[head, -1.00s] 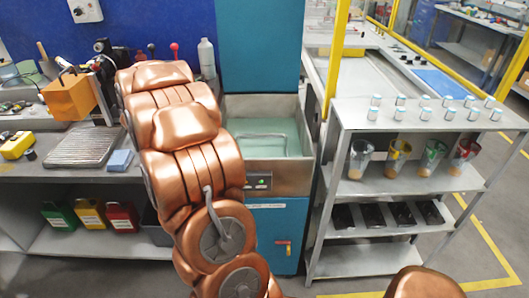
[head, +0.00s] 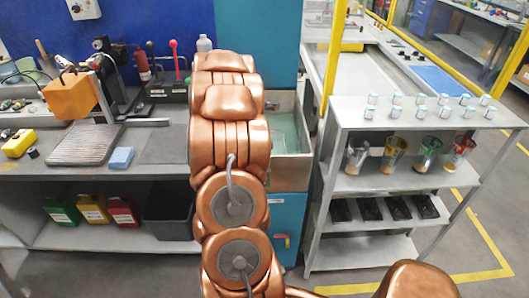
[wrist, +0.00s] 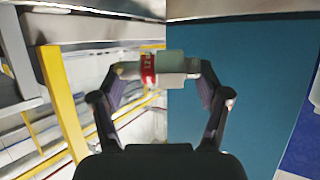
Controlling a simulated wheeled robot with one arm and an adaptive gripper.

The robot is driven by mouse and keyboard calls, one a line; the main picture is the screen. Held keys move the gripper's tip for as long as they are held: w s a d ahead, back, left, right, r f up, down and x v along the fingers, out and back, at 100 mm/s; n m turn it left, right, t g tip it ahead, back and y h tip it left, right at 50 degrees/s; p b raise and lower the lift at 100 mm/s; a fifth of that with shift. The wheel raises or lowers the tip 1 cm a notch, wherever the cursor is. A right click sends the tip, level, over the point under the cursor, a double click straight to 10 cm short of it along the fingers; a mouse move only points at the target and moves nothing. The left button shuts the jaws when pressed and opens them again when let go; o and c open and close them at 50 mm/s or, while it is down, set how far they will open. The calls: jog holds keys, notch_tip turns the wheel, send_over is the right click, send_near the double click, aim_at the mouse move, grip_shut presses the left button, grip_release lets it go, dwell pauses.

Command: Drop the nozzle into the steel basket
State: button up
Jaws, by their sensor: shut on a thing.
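In the head view my copper arm hides my gripper and the nozzle. The steel tank (head: 282,177) with pale green liquid (head: 287,135) is partly behind my arm. The steel basket is not clearly visible now; my arm covers much of the tank.
A grey shelf rack (head: 425,113) stands right of the tank, with several small capped cylinders on top and several cups (head: 395,155) below. A yellow post (head: 333,55) rises beside it. On the left bench are an orange box (head: 70,96) and a ribbed metal plate (head: 85,145).

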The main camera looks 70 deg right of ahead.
notch_tip(320, 180, down, 6)
jog(key=b, duration=0.6)
jog(key=shift+r, duration=0.2)
jog(key=o, duration=1.2)
jog(key=shift+w+a, duration=0.1)
jog(key=v, duration=1.2)
